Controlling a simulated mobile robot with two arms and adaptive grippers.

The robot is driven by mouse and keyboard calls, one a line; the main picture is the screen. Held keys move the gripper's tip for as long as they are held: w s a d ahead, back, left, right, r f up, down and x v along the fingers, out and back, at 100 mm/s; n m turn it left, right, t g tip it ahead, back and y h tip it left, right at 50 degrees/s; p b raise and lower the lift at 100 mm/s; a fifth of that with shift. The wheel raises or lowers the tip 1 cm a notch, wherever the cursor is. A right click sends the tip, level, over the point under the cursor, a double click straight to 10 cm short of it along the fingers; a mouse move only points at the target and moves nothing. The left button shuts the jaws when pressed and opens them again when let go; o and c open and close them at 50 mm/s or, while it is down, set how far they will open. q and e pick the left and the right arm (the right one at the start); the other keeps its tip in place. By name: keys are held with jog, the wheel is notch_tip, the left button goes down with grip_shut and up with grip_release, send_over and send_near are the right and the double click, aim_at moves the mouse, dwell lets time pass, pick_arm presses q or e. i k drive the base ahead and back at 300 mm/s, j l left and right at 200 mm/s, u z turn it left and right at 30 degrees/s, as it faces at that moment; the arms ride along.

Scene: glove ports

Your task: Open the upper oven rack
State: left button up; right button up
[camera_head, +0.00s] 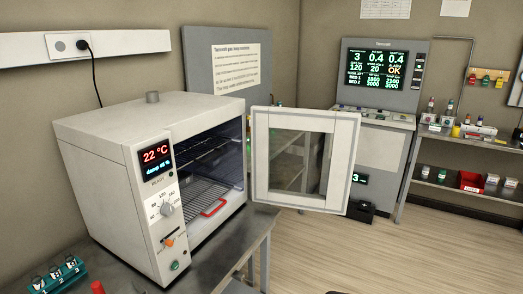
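A white oven (112,180) stands on a grey metal table at the left. Its door (258,160) with a glass window is swung wide open to the right. Inside, an upper wire rack (185,152) sits in the dark upper part of the chamber; I cannot make out a handle on it. A lower wire rack (195,192) lies below it, with a red handle (214,207) at its front right. The oven display (156,160) reads 22 °C. Neither of my grippers is in view.
A teal holder (58,276) with numbered items and a red object (98,287) are on the table (222,240) at the front left. A grey console (380,80) and shelves (470,140) stand at the back right. The wooden floor (420,255) at the right is mostly clear.

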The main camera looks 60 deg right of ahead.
aim_at(220, 151)
jog(key=z, duration=1.6)
